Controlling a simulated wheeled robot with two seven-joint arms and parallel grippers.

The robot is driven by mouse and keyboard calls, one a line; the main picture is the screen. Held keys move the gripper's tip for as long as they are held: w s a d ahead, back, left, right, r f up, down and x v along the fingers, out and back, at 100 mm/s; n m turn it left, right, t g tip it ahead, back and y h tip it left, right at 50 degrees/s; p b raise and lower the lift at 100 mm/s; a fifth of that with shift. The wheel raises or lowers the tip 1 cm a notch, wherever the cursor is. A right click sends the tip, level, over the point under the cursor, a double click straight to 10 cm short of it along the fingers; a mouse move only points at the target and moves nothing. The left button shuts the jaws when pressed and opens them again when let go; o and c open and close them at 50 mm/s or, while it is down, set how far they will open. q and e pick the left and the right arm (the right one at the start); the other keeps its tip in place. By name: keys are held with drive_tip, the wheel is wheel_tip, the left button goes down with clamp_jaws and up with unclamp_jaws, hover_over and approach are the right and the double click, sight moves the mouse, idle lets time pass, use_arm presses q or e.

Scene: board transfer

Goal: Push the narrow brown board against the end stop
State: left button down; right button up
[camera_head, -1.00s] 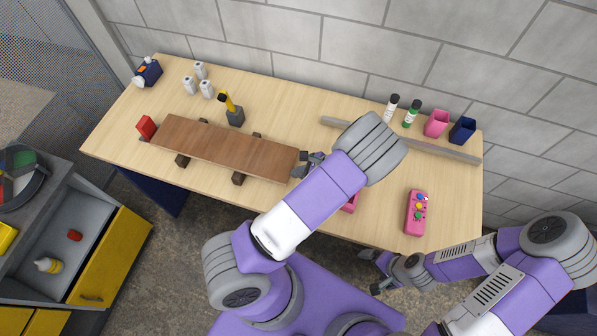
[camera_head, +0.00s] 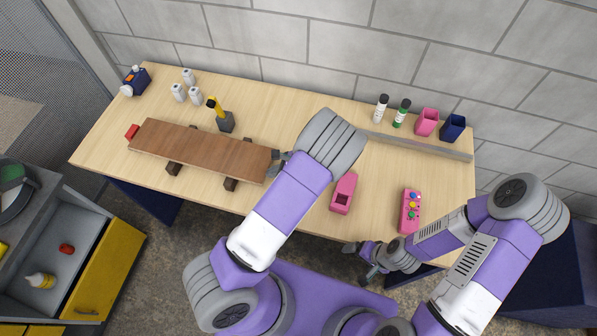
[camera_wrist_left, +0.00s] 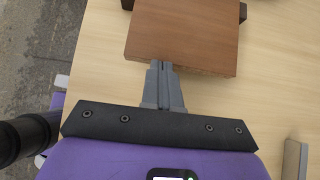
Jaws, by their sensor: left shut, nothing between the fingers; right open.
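The narrow brown board (camera_head: 200,150) lies across two dark supports (camera_head: 230,184) on the table. Its left end overlaps the view of the red end stop (camera_head: 132,131) and hides part of it; I cannot tell whether they touch. My left gripper (camera_head: 277,160) is shut and empty, at the board's right end. In the left wrist view, the shut fingertips (camera_wrist_left: 161,64) meet the near end edge of the board (camera_wrist_left: 185,35), left of its middle. My right gripper (camera_head: 360,262) is open and empty, in front of the table's front edge.
A pink holder (camera_head: 343,193) and a pink button box (camera_head: 410,212) stand right of my left arm. A grey rail (camera_head: 420,144), two bottles and two cups are at the back right. A yellow-handled tool (camera_head: 220,115) and white cans (camera_head: 187,88) stand behind the board.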

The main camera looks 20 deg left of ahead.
use_arm(q)
drive_tip(key=d, duration=0.3)
drive_tip(key=shift+w+d, duration=0.15)
drive_tip(key=shift+d, duration=0.05)
drive_tip(key=v, duration=1)
drive_tip(key=shift+d, duration=0.2)
